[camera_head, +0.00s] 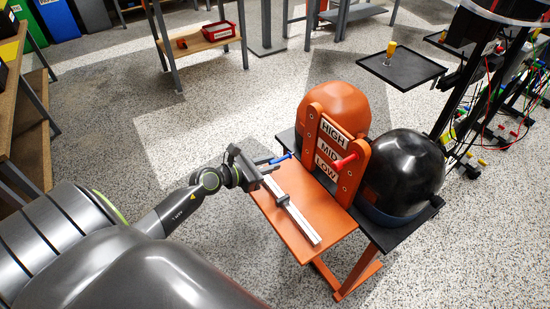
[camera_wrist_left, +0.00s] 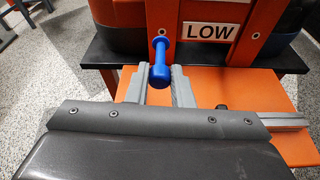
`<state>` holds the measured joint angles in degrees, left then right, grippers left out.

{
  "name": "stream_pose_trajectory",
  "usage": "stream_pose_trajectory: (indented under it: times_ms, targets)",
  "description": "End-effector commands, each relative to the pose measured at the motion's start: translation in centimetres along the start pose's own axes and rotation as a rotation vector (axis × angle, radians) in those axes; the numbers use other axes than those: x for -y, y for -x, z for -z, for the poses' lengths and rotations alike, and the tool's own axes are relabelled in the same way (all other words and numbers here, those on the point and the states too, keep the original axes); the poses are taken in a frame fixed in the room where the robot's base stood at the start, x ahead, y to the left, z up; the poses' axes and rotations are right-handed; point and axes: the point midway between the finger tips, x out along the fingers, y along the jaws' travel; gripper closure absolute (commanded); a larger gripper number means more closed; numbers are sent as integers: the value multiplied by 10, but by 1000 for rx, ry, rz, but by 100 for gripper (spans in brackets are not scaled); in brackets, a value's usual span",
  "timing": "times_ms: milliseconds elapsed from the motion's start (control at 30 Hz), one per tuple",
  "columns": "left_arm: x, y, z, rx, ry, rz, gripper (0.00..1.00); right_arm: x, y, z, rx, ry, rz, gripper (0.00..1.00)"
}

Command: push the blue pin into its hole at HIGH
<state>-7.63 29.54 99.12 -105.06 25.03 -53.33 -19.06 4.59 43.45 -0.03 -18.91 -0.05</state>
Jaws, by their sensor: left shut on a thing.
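My left gripper (camera_head: 272,162) is shut on the blue pin (camera_head: 281,158), in front of the left upright of the orange frame (camera_head: 312,125). In the left wrist view the blue pin (camera_wrist_left: 160,68) sits between the two grey fingers (camera_wrist_left: 160,88), its far end toward the frame's left upright. I cannot tell whether it touches the upright. The frame carries the signs HIGH (camera_head: 334,128), MID (camera_head: 329,151) and LOW (camera_head: 326,168), top to bottom. The pin is low, left of the LOW sign (camera_wrist_left: 212,31). The HIGH hole is not clearly visible. My right gripper is out of view.
A red pin (camera_head: 345,162) sticks out of the frame's right side. An orange dome (camera_head: 340,100) and a black dome (camera_head: 403,170) stand behind and beside the frame. A metal rail (camera_head: 292,210) lies on the orange table (camera_head: 328,226). Open floor surrounds the stand.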

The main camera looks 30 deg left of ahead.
Motion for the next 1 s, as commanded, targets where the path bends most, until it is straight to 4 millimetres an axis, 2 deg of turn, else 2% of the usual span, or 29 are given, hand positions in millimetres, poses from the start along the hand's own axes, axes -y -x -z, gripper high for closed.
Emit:
stream_pose_trajectory:
  times_ms: [33,500,733,1000]
  targets:
    - [-1,6,-18,1,-24,-8,100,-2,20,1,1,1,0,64]
    - [-6,30,-89,0,-297,-92,100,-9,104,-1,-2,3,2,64]
    - [-6,36,-108,-6,-388,-119,100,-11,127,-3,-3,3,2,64]
    - [-6,38,-110,-9,-420,-129,100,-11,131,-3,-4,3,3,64]
